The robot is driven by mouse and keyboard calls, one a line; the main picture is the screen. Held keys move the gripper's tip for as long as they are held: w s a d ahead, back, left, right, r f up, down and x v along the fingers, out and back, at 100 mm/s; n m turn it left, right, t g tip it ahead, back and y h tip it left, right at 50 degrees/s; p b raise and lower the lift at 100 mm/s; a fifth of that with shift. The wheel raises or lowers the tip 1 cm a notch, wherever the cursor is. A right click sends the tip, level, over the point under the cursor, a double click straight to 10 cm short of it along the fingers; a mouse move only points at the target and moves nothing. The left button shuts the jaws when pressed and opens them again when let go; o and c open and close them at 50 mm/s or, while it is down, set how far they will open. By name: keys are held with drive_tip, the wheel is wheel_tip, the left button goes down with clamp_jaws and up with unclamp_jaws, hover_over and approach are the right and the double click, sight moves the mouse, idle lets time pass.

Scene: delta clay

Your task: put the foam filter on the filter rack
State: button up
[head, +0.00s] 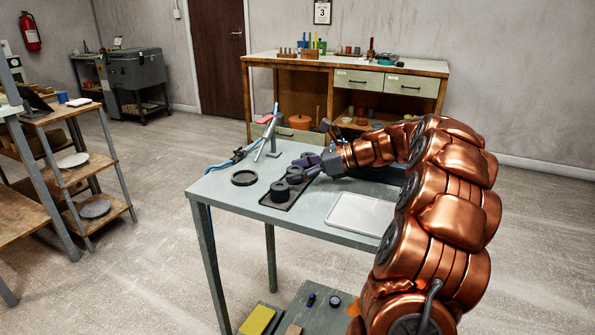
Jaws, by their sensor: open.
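My gripper (308,169) is open at the end of my copper arm, low over the grey table (225,200), pointing left. Close by its fingers is a low black rack-like tray (292,206) that bears dark grey round pieces, one at the front (280,190) and one behind it (294,173). Which of these is the foam filter I cannot tell for sure. A dark purple piece (304,160) lies at the fingers, partly hidden by them. Whether the fingers touch any piece is too small to tell.
A black ring-shaped dish (243,178) lies left of the tray. A stand with a blue-handled tool (265,137) is at the back left. A pale flat tray (360,213) lies to the right. A yellow block (257,320) is on the lower shelf. A workbench (345,68) stands behind.

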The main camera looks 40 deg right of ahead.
drive_tip(key=shift+s+d+r, duration=0.1)
drive_tip(key=shift+d+r, duration=0.05)
drive_tip(key=shift+r, duration=0.15)
drive_tip(key=p+v, duration=0.2)
drive_tip(key=v, duration=0.9)
drive_tip(key=shift+s+d+r+p, duration=0.1)
drive_tip(key=shift+s+d+p, duration=0.1)
drive_tip(key=shift+p, duration=0.2)
